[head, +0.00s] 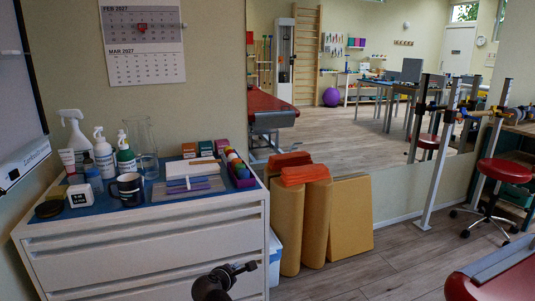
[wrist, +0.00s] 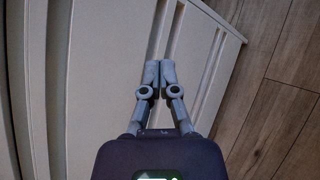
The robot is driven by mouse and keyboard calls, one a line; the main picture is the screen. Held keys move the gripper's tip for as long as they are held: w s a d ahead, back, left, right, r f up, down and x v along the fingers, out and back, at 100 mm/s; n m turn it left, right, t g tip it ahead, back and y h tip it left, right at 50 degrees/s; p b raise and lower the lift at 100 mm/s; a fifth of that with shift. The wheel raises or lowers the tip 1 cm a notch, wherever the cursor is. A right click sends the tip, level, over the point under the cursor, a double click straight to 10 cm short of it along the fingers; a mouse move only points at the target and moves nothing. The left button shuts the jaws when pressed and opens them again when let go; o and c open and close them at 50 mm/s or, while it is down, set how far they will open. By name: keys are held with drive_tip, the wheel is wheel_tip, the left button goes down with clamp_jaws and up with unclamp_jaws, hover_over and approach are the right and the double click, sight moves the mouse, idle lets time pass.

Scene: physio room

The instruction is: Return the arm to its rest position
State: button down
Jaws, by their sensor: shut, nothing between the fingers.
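My gripper (wrist: 160,73) shows in the wrist view with its two grey fingers together and nothing between them. Behind it in that view is the pale front of the drawer cabinet (wrist: 95,60). In the head view a dark part of my arm (head: 222,282) shows at the bottom edge, in front of the white drawer cabinet (head: 150,250). My gripper's fingertips cannot be made out in the head view.
The cabinet's top holds a spray bottle (head: 73,130), pump bottles, a glass jug (head: 141,140), a dark mug (head: 128,188) and small boxes. Tan foam blocks (head: 288,225) stand right of the cabinet. Wooden floor (head: 400,260) is free between them and the red bench (head: 500,280).

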drive_tip(key=s+d+f+m+g+h, duration=0.1)
drive_tip(key=d+f+m+g, duration=0.2)
drive_tip(key=d+m, duration=0.35)
drive_tip(key=s+d+f+m+g, duration=0.2)
drive_tip(key=d+f+m+g, duration=0.15)
drive_tip(key=d, duration=0.55)
drive_tip(key=s+d+f+m+g+y, duration=0.35)
drive_tip(key=s+d+m+g, duration=0.25)
drive_tip(key=s+d+m, duration=0.45)
wheel_tip(320, 180, up, 38)
drive_tip(key=w+m+p, duration=0.1)
drive_tip(key=p, duration=3.7)
drive_tip(key=shift+w+d+r+m+y+p, duration=0.25)
drive_tip(key=shift+d+m+y+p, duration=0.1)
drive_tip(key=shift+d+y, duration=0.1)
